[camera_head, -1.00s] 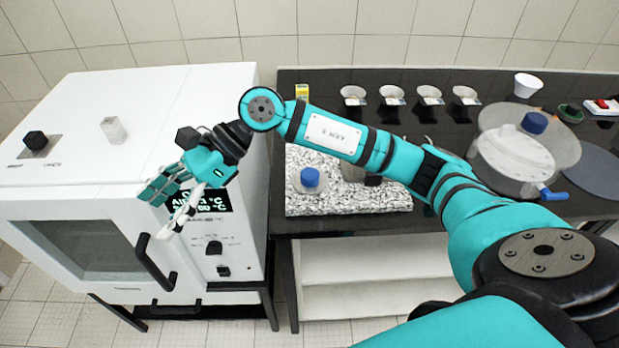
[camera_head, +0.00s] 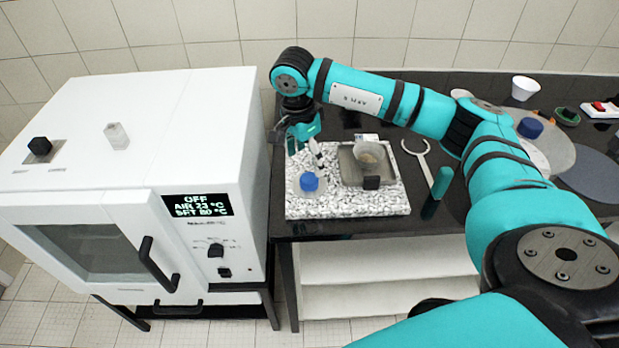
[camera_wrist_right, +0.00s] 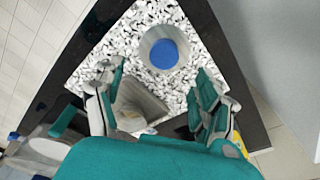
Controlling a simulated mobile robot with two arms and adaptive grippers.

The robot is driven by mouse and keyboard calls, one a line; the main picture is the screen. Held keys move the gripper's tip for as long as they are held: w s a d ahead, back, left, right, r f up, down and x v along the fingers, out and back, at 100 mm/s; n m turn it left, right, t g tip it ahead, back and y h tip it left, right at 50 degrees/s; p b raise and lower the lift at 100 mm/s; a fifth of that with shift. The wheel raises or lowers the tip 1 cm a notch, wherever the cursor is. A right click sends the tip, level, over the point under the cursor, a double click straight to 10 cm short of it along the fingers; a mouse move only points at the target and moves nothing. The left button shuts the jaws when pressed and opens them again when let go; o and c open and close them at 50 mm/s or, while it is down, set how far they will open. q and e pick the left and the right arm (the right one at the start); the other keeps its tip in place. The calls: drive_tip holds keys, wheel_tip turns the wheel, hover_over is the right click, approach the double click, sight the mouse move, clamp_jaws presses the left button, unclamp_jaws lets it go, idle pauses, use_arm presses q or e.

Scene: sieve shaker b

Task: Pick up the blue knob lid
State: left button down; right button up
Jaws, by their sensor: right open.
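The blue knob lid (camera_head: 309,182) is a pale round disc with a blue knob on top. It lies on the left part of the speckled black-and-white slab (camera_head: 350,207). In the right wrist view the lid (camera_wrist_right: 164,53) shows near the top centre, beyond my fingertips. My right gripper (camera_head: 304,150) is open and empty, above the slab and just behind the lid in the head view. In the wrist view its fingers (camera_wrist_right: 160,82) are spread either side of the line to the lid, not touching it. My left gripper is not in view.
A grey tray (camera_head: 351,175) with a small bowl (camera_head: 369,156) sits beside the lid. A forked wrench (camera_head: 418,152) lies right of the slab. The white oven (camera_head: 215,110) stands at left. Another blue knob (camera_head: 530,128) is at right, partly behind my arm.

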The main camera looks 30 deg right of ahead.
sight(309, 178)
wheel_tip(309, 178, down, 3)
drive_tip(key=shift+d+p, duration=0.15)
drive_tip(key=shift+p, duration=0.15)
drive_tip(key=shift+w+d+f+p, duration=0.1)
drive_tip(key=shift+f+p, duration=0.45)
drive_tip(key=f, duration=0.1)
drive_tip(key=f+p, duration=0.1)
drive_tip(key=f, duration=0.1)
drive_tip(key=shift+w+d+f, duration=0.25)
drive_tip(key=shift+f, duration=0.4)
drive_tip(key=c, duration=1.1)
drive_tip(key=shift+c, duration=0.2)
